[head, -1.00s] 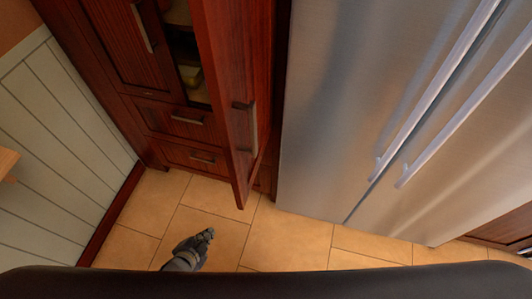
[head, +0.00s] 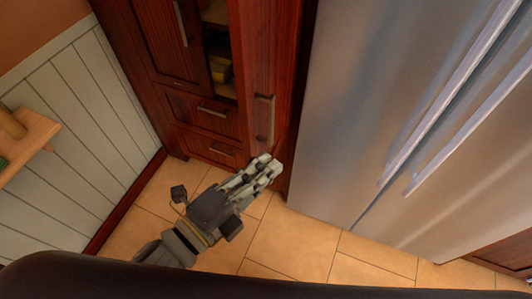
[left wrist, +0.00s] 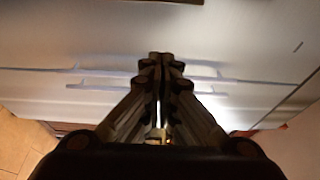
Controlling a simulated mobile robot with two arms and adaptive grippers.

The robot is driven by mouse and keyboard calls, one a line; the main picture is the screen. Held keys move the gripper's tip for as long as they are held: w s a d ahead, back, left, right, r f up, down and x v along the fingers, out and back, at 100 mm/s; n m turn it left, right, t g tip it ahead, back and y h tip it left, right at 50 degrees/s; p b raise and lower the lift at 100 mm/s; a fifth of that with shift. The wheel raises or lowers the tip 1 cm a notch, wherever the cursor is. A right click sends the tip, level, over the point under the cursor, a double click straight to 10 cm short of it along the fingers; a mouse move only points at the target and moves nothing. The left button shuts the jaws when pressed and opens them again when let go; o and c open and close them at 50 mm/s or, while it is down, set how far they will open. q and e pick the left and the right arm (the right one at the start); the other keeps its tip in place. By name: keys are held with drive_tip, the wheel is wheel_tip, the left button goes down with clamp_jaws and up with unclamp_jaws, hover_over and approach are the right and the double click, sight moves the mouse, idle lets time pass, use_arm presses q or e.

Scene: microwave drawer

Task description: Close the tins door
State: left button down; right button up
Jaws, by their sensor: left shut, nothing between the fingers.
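The tins door is a dark red wooden cabinet door (head: 262,60) with a vertical metal handle (head: 265,118). It stands open in the head view, with shelves and a yellowish item (head: 220,69) showing in the gap to its left. My left gripper (head: 272,166) is shut and empty, near the lower end of the door, below its handle. It covers the door's bottom corner, and I cannot tell whether it touches the door. In the left wrist view the shut fingers (left wrist: 160,62) point toward the fridge front. My right gripper is not in view.
A steel fridge (head: 370,90) with two long handles stands just right of the door. Closed drawers (head: 205,108) are left of it. A small wooden shelf (head: 35,140) juts from the panelled left wall. The tiled floor (head: 290,235) is clear.

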use_arm(q)
drive_tip(key=p+x, duration=0.3)
drive_tip(key=x, duration=0.6)
drive_tip(key=a, duration=0.1)
drive_tip(key=w+a+p, duration=0.1)
drive_tip(key=a, duration=0.1)
drive_tip(key=shift+w+a+f, duration=0.1)
drive_tip(key=shift+w+a, duration=0.15)
drive_tip(key=shift+a, duration=0.1)
